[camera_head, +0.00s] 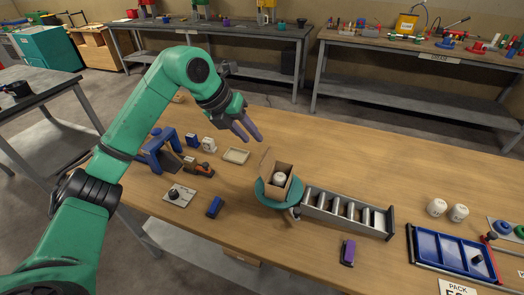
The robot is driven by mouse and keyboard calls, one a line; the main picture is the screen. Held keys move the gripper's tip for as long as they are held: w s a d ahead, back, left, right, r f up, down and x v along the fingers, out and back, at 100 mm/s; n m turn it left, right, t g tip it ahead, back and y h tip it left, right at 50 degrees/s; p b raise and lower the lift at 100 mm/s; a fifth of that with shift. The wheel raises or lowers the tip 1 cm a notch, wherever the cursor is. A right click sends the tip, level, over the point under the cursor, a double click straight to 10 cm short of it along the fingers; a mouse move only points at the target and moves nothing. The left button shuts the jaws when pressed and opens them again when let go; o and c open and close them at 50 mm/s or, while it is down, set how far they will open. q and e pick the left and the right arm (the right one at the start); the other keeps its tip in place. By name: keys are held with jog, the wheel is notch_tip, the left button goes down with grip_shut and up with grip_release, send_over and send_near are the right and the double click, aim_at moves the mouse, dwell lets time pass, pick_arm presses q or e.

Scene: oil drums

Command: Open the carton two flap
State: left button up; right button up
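A small brown carton (289,193) stands on a round teal stand (264,196) near the middle of the table. One flap (266,161) stands up on its far left side, and its top looks open. A white round item (280,178) shows inside. The state of the other flaps is too small to tell. My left gripper (252,136) hangs above and behind the carton, up and left of it in the picture. Its two purple fingers are a little apart, with nothing between them, and do not touch the carton. My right gripper is out of view.
A grey slotted rack (347,212) adjoins the stand on the right. A blue tray (450,254) and white canisters (437,207) are further right. The table behind the rack is clear.

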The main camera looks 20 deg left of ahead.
aim_at(265, 155)
pick_arm(q)
jog(key=p+x, duration=0.1)
jog(key=x, duration=0.3)
jog(key=p+x, duration=0.1)
jog(key=x, duration=0.4)
jog(key=shift+w+a+f, duration=0.15)
jog(key=shift+f, duration=0.2)
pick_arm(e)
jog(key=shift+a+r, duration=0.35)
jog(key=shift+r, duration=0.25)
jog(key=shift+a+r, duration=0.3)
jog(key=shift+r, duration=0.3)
